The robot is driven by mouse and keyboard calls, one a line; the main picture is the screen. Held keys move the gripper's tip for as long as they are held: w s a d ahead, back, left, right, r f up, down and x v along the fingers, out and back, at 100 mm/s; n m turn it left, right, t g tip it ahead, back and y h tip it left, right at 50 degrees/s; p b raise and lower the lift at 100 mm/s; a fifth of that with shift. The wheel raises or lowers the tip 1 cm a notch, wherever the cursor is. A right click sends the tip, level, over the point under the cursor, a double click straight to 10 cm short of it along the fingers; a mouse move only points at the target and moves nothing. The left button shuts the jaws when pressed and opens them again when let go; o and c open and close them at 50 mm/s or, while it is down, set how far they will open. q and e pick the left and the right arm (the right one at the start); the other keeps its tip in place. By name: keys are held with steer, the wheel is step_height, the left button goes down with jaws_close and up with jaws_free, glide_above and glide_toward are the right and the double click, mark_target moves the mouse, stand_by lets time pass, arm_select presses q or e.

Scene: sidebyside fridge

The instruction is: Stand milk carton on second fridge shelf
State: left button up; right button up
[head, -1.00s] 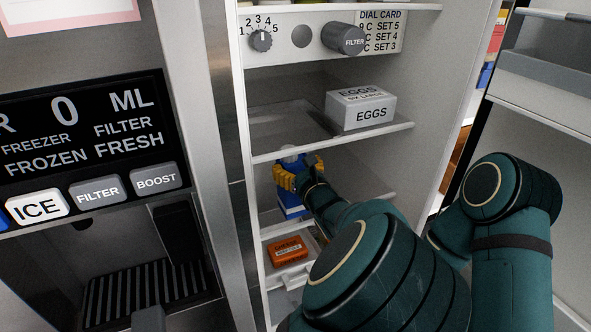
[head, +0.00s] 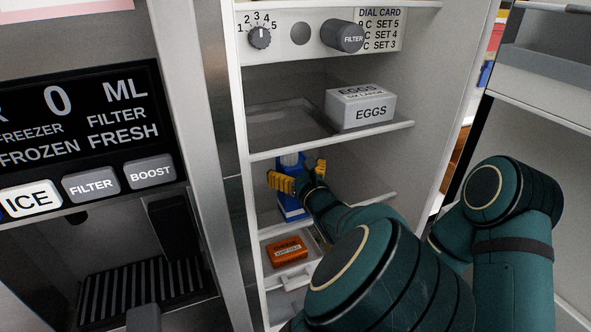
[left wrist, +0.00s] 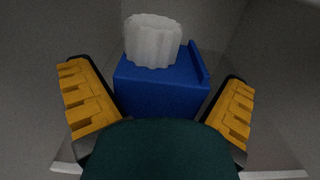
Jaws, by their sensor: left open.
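The blue milk carton (head: 291,204) stands upright on the shelf below the egg shelf, near the left wall of the fridge. The left wrist view shows its blue top (left wrist: 160,88) and its white ribbed cap (left wrist: 153,40). My left gripper (head: 299,176) is open, with yellow finger pads on both sides of the carton. In the left wrist view (left wrist: 160,108) gaps show between the carton and both pads. The gripper and arm hide part of the carton in the head view. My right gripper is not in view.
The egg box (head: 361,107) sits on the shelf above (head: 340,139), whose front edge is just over my gripper. An orange pack (head: 286,249) lies below the carton's shelf. The fridge's side wall (head: 425,120) is close on the right.

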arm_select(q)
steer(key=shift+r, duration=0.2)
steer(key=p+v, duration=0.1)
steer(key=v, duration=1.1)
steer(key=shift+p, duration=0.35)
steer(key=shift+f, duration=0.1)
